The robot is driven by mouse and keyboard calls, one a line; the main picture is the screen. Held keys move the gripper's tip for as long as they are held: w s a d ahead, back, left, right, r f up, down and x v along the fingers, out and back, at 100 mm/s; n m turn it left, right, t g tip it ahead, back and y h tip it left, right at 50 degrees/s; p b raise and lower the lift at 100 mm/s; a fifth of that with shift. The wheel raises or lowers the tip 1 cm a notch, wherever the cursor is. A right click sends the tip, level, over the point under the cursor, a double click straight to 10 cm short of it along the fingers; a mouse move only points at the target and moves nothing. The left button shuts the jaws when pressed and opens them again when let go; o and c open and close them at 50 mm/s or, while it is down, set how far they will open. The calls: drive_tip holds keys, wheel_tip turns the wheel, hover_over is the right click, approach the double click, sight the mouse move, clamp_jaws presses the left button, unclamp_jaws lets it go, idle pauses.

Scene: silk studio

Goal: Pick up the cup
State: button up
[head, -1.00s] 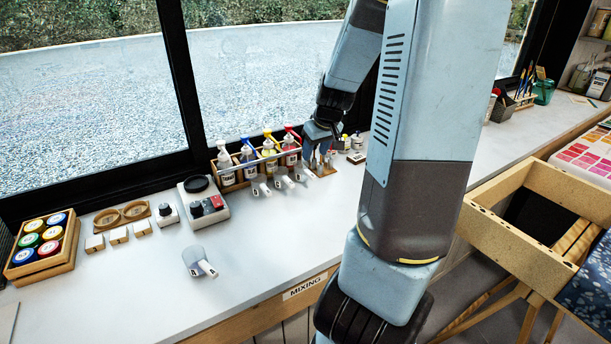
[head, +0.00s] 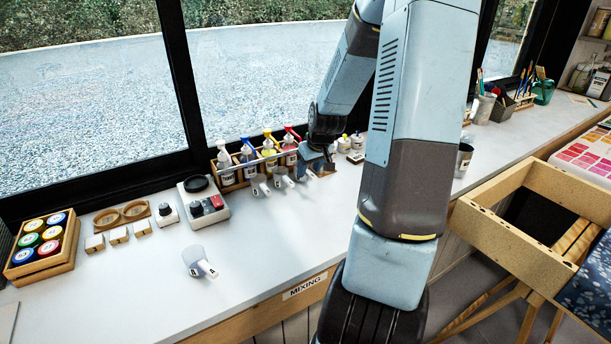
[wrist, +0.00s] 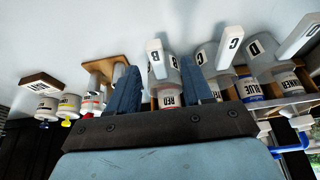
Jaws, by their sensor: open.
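Several clear cups with white lettered handles are in view; the task does not say which. In the wrist view, cup B (wrist: 158,62) stands between the fingers of my open gripper (wrist: 160,66). I cannot tell whether they touch it. Cup C (wrist: 229,47) is just right of the right finger, and cup D (wrist: 296,42) is further right. In the head view my gripper (head: 311,166) is low at the right end of the cup row and mostly hides the cup there. Another cup (head: 195,259) stands alone at the front left.
A wooden rack (head: 226,186) of pump bottles stands close behind the cups. A scale (head: 206,212) and a crate of colour jars (head: 45,262) are to the left. Small labelled jars (head: 344,143) stand right of my gripper.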

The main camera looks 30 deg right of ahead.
sight(309, 173)
drive_tip(key=shift+s+x, duration=0.2)
drive_tip(key=shift+x, duration=0.95)
drive_tip(key=shift+s+x, duration=0.15)
drive_tip(key=shift+x, duration=1.05)
drive_tip(key=shift+d+f, duration=0.1)
drive_tip(key=shift+f, duration=0.05)
clamp_jaws()
